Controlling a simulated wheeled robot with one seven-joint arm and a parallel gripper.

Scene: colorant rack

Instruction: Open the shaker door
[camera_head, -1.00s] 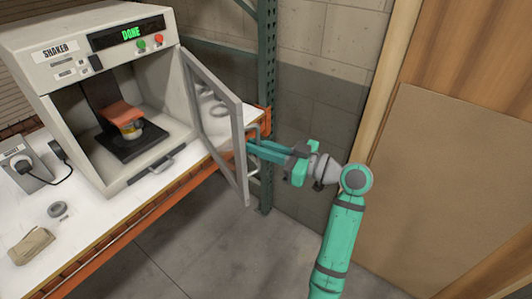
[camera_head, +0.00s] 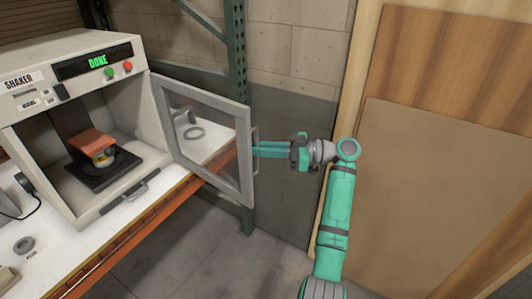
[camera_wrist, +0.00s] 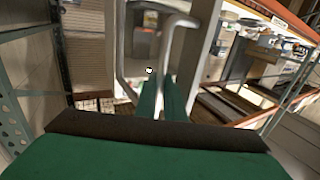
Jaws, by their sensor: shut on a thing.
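The white shaker (camera_head: 75,115) stands on the bench at the left, with a green "DONE" on its display. Its grey-framed door (camera_head: 203,141) with a clear pane stands swung wide open to the right, hinged at the right side of the opening. My gripper (camera_head: 256,149) is at the door's outer edge, shut on the door handle (camera_head: 255,150). A can (camera_head: 100,157) sits inside the shaker on a black plate, under an orange clamp (camera_head: 92,141).
The white bench top (camera_head: 125,213) with an orange front beam (camera_head: 130,245) runs below the shaker. A green rack post (camera_head: 237,80) stands behind the door. A tape roll (camera_head: 24,245) lies at the lower left. Brown boards (camera_head: 450,180) lean at the right. The floor in front is clear.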

